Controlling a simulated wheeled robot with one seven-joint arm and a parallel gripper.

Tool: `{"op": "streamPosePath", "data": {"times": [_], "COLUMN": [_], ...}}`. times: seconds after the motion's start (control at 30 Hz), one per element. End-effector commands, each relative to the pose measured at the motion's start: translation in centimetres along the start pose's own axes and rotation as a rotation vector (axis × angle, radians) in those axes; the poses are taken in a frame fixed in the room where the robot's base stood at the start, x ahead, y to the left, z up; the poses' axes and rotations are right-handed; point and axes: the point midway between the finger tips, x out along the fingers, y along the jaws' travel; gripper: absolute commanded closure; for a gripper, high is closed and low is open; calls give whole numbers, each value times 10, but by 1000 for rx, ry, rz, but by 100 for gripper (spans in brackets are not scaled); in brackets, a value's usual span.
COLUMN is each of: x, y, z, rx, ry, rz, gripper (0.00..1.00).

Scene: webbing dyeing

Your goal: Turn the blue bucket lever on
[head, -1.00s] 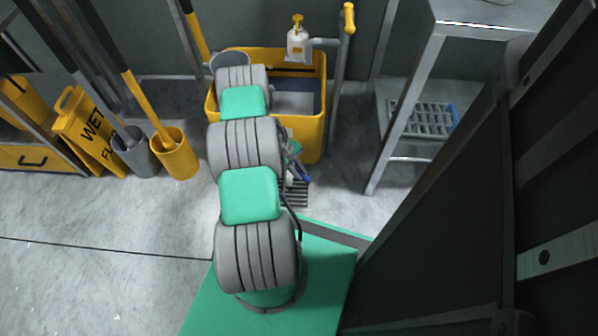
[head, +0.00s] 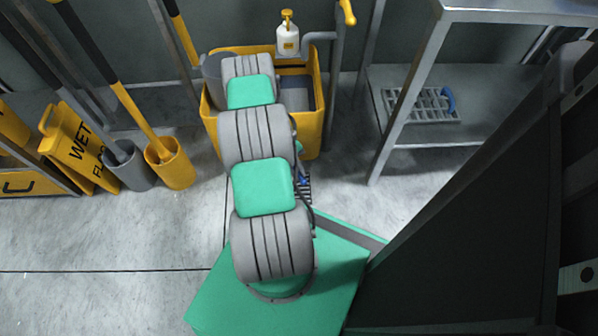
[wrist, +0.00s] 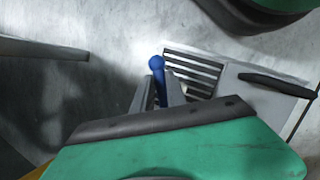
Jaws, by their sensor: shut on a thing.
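The blue lever (wrist: 157,72), with a round knob at its top, stands between the fingers of my gripper (wrist: 157,96) in the wrist view. My gripper is shut on it, and the knob sticks out past the fingertips. In the head view my arm hides most of the gripper; a small blue part (head: 304,181) shows just right of the arm, near the floor grate. The yellow mop bucket (head: 311,128) stands behind my arm, partly covered by it. The lever's lower end and its mounting are hidden.
A slatted grate (wrist: 192,70) and a black handle (wrist: 265,83) lie beyond the gripper. A metal shelf unit (head: 480,95) stands right, with a grey rack (head: 425,104) on it. A wet-floor sign (head: 75,145) and yellow mop holder (head: 172,165) stand left. Floor between is clear.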

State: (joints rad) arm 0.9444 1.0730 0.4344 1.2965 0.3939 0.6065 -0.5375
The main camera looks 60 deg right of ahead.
Motion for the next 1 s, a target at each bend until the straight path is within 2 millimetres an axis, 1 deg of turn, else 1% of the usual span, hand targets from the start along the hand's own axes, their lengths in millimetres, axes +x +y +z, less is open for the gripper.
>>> {"op": "streamPosePath", "data": {"times": [0.17,0.2,0.43,0.67,0.77,0.87,1.0], "x": [0,0,0,-1,-7,-23,-53], "y": [-1,-1,1,1,1,2,2], "z": [-2,-2,-1,-1,-1,-1,0], "rx": [-6,-6,-1,0,-1,-2,-2], "ry": [6,6,4,4,4,7,7], "rz": [-4,-4,-3,-2,-1,0,0], "gripper": [100,80,61,61,61,61,61]}}
